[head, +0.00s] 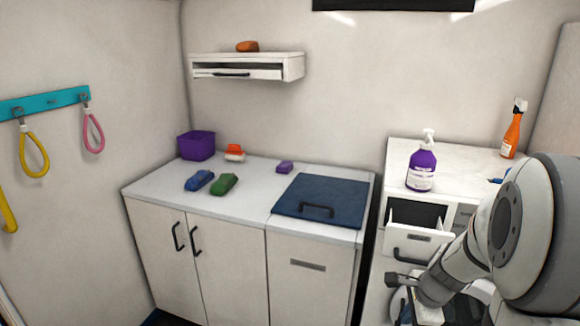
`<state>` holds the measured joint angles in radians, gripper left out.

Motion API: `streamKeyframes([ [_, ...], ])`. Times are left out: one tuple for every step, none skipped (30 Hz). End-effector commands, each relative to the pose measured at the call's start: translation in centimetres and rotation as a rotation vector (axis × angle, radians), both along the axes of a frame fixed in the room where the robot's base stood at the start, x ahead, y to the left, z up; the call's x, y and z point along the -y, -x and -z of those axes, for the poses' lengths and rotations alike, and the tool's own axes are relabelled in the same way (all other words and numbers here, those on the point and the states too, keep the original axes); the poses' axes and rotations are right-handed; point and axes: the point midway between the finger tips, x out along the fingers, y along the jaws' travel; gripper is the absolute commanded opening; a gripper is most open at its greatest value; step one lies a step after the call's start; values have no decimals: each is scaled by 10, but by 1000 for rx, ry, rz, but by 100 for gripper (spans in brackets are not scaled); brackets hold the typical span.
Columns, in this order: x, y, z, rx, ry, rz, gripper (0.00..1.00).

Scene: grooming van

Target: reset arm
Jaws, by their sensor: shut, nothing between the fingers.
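My arm comes in from the right edge and reaches down to the lower right. My gripper (405,282) shows only in part at its end, as small dark pieces in front of the right-hand cabinet, low in the head view. It is shut and empty. Its fingertips are hard to make out against the things behind it.
The right-hand cabinet has an open drawer (419,241) close to my arm. A purple pump bottle (421,170) and an orange spray bottle (513,130) stand on top. The left counter (250,204) holds a purple bin (196,146), several small blocks and a blue lid (322,199).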

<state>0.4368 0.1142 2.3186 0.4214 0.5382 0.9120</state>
Motion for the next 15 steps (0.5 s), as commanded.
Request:
streamKeyframes([
  [-21, 6, -18, 20, 44, -157, 0],
  [-32, 12, -27, 25, 69, -250, 0],
  [-45, 19, -37, 33, 103, -374, 0],
  [-55, 25, -45, 39, 130, -466, 0],
  [-64, 32, -52, 44, 157, -557, 0],
  [-75, 42, -61, 51, 193, -677, 0],
  [-83, 49, -67, 56, 222, -766, 0],
  [-90, 57, -73, 60, 250, -856, 0],
  [-98, 68, -80, 64, 288, -970, 0],
  [-104, 75, -85, 68, 315, -1053, 0],
  [-109, 83, -90, 70, 341, -1131, 0],
  [-114, 93, -95, 71, 375, -1228, 0],
  [-117, 99, -98, 73, 400, -1293, 0],
  [-120, 106, -101, 72, 419, -1353, 0],
  [-123, 113, -104, 71, 447, -1425, 0],
])
